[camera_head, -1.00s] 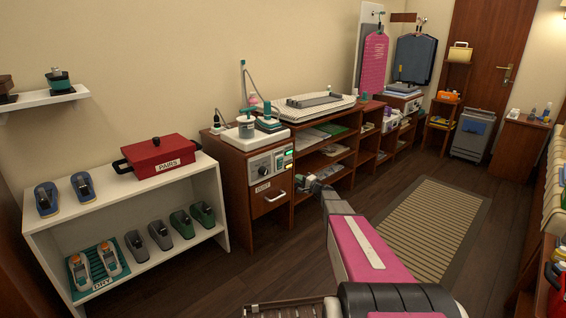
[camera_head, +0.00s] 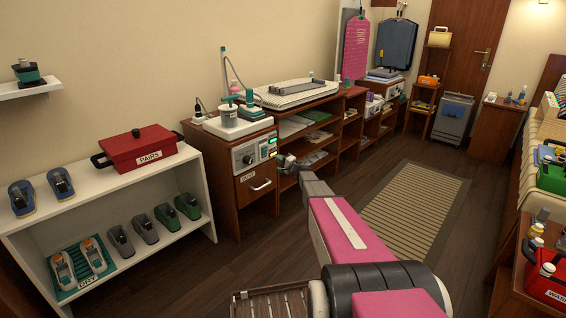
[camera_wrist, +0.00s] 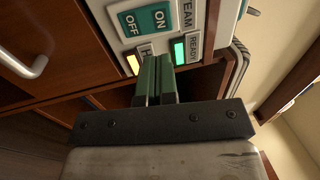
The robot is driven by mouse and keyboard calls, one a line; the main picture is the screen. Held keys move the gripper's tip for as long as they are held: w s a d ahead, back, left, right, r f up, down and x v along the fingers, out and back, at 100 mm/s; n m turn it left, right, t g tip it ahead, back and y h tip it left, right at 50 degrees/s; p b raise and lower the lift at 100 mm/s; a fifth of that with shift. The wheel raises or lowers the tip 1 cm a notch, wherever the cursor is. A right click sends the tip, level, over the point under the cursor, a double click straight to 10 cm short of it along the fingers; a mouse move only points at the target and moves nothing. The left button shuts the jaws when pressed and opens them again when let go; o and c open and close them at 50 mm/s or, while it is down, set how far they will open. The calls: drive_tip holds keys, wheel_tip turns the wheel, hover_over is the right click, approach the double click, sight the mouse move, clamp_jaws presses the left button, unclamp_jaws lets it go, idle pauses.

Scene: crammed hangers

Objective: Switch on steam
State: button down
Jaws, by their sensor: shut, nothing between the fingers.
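The steam control panel (camera_head: 254,152) is on the front of the brown cabinet, above a drawer. A green READY lamp (camera_wrist: 179,51) and an amber lamp (camera_wrist: 132,64) are lit. My gripper (camera_wrist: 158,62) has its green fingers shut and empty, just below the switch in the picture; I cannot tell if they touch the panel. In the head view my gripper (camera_head: 284,161) is beside the panel's right edge.
The drawer handle (camera_head: 262,185) sticks out below the panel. Open brown shelves (camera_head: 320,150) run to the right. A white shelf unit (camera_head: 215,212) with a red pot (camera_head: 138,150) stands at left. A striped mat (camera_head: 415,205) lies on open floor.

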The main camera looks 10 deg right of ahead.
sight(265, 149)
drive_tip(key=x, duration=0.8)
drive_tip(key=shift+w+a, duration=0.15)
drive_tip(key=shift+w, duration=0.05)
drive_tip(key=shift+w+a+r, duration=0.1)
drive_tip(key=shift+w+a+r, duration=0.15)
drive_tip(key=shift+r, duration=0.05)
drive_tip(key=s+d+r, duration=0.2)
drive_tip(key=s+d, duration=0.6)
drive_tip(key=s, duration=0.3)
drive_tip(key=shift+s, duration=0.1)
